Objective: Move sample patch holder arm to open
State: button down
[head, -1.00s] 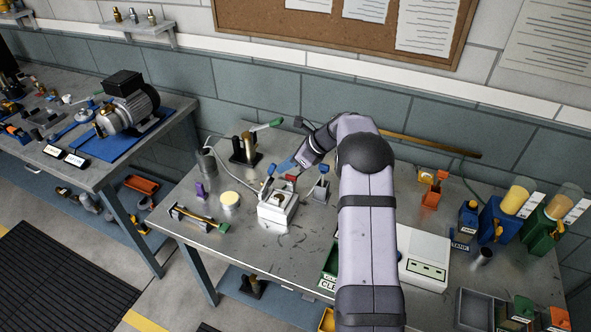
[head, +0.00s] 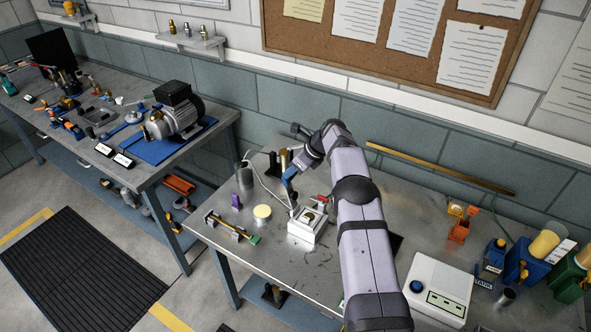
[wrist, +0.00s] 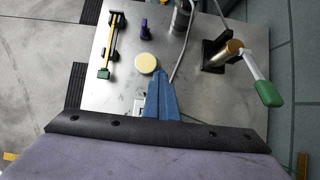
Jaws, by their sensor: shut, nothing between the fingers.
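A small white box-shaped fixture (head: 303,232) stands on the metal table, with a round brownish patch (head: 308,216) on top. A red piece (head: 322,198) shows at its back right. I cannot make out clearly which part is the holder arm or how it stands. My gripper (head: 291,190) has blue fingers, shut and empty, at the fixture's back left; contact cannot be told. In the wrist view the shut fingers (wrist: 161,82) point over the table and hide most of the fixture; only a small pale part (wrist: 139,103) shows beside them.
A cream round disc (head: 262,211), a purple piece (head: 236,202) and a yellow-barred rack (head: 228,226) lie left of the fixture. A stand with a green handle (wrist: 268,93) is nearby. A white device (head: 440,285) stands right. The table front is fairly clear.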

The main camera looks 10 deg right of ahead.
jog(key=shift+w+a+b, duration=0.35)
jog(key=shift+a+b, duration=0.1)
jog(key=shift+a, duration=0.3)
jog(key=shift+f, duration=0.1)
jog(key=shift+a+f, duration=0.1)
jog(key=shift+b, duration=0.5)
jog(key=shift+d+r+b, duration=0.35)
jog(key=shift+r+b, duration=0.25)
jog(key=shift+b, duration=0.1)
jog(key=b+v, duration=0.2)
jog(key=v, duration=0.5)
jog(key=shift+d+f+b, duration=0.15)
jog(key=shift+d+b, duration=0.15)
jog(key=shift+b, duration=0.05)
jog(key=shift+s, duration=0.1)
